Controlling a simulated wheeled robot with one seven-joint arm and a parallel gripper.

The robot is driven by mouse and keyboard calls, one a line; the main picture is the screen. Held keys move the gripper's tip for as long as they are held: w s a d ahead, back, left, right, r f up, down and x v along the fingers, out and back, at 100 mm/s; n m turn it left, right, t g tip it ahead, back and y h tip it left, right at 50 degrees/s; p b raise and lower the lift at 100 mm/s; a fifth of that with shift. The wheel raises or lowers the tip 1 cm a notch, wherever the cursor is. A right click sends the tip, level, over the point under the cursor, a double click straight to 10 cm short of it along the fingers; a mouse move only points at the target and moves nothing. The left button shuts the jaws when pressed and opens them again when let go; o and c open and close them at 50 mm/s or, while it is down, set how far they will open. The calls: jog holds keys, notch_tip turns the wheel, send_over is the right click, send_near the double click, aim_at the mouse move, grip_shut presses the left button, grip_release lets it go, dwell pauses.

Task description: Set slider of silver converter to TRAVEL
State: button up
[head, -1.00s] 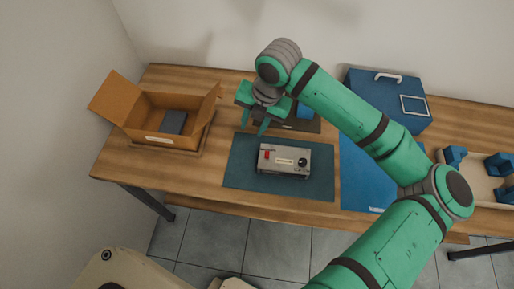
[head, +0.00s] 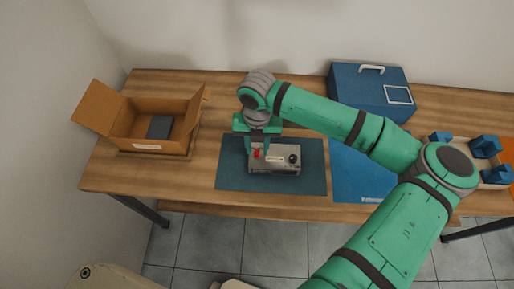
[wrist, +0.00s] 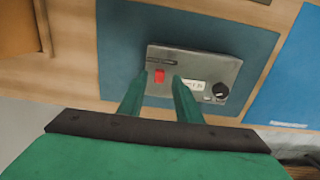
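The silver converter (head: 275,160) lies on a dark teal mat (head: 310,182) on the wooden table. It also shows in the wrist view (wrist: 205,62). Its top carries a red slider (wrist: 159,76), a pale label (wrist: 194,87) and a round black knob (wrist: 221,91). In the head view the red slider (head: 256,154) is at the left of the top. My gripper (head: 258,148) is over the left part of the converter, pointing down. In the wrist view its two fingers (wrist: 158,90) stand apart, one on each side of the red slider. Contact with the slider cannot be made out.
An open cardboard box (head: 150,132) with a dark item inside stands on the left. A blue toolbox (head: 370,92) stands at the back right. A blue mat (head: 355,180) lies right of the teal mat, and a tray with blue parts (head: 484,147) sits at the far right.

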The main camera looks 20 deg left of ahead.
jog(key=shift+f, duration=0.7)
grip_shut()
jog(key=shift+d, duration=0.1)
jog(key=shift+w+d, duration=0.25)
jog(key=shift+d, duration=0.35)
grip_release()
jog(key=shift+r, duration=0.1)
